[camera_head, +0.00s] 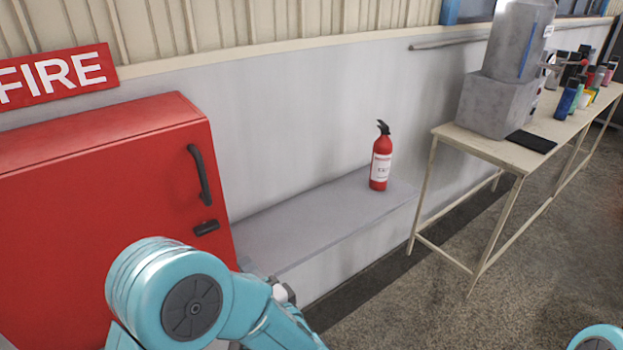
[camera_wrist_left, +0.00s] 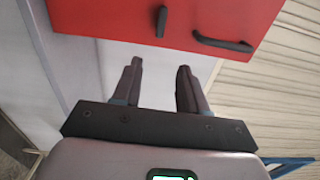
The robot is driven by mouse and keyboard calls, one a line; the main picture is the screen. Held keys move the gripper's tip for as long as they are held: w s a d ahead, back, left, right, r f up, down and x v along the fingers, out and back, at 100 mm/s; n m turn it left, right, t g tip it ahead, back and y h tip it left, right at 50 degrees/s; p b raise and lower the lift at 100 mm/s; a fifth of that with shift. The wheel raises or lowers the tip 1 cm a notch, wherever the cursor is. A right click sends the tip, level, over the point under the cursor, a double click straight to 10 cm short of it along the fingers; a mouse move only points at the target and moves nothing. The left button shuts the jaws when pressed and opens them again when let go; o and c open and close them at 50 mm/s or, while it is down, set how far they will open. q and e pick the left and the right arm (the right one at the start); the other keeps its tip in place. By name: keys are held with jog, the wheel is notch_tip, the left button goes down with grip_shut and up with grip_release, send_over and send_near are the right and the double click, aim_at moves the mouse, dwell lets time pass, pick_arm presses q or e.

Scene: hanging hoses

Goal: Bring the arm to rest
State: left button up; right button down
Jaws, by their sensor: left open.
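My left arm (camera_head: 175,295), teal with a dark round joint cap, is bent at the bottom left of the head view, in front of the red cabinet. In the left wrist view my left gripper (camera_wrist_left: 159,72) is open, its two dark fingers apart with nothing between them. Its fingertips point toward the red cabinet (camera_wrist_left: 110,15), which shows along the top of that view with its dark handle (camera_wrist_left: 222,43) and latch (camera_wrist_left: 161,21). In the head view the gripper is mostly hidden by the arm. My right gripper is not in view.
The red cabinet (camera_head: 90,190) is closed under a FIRE sign (camera_head: 55,75). A red fire extinguisher (camera_head: 381,160) stands upright on a grey ledge (camera_head: 320,220). A table (camera_head: 480,148) with bottles and a grey container (camera_head: 500,105) stands at right. Bare floor lies in front.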

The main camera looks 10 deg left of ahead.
pick_arm(q)
jog(key=s+a+f+g+h, duration=0.1)
jog(key=a+f+h, duration=0.1)
jog(key=a+f, duration=0.35)
jog(key=a+f+g+h, duration=0.1)
jog(key=a+f, duration=0.1)
jog(key=f, duration=0.6)
jog(key=s+d+f+n+g+h, duration=0.1)
jog(key=s+d+f+h, duration=0.15)
jog(key=f, duration=0.35)
jog(key=s+d+f+n+g+h, duration=0.1)
jog(key=d+f+h, duration=0.1)
jog(key=f+h, duration=0.3)
jog(key=s+d+f+n+g+h, duration=0.3)
jog(key=s+d, duration=0.3)
jog(key=s, duration=0.2)
jog(key=s+d+f+n+g+h, duration=0.3)
jog(key=s+d+n+g+h, duration=0.1)
jog(key=s+d, duration=0.3)
jog(key=shift+s+d+f+n, duration=0.2)
jog(key=shift+s+n, duration=0.2)
jog(key=shift+n, duration=0.2)
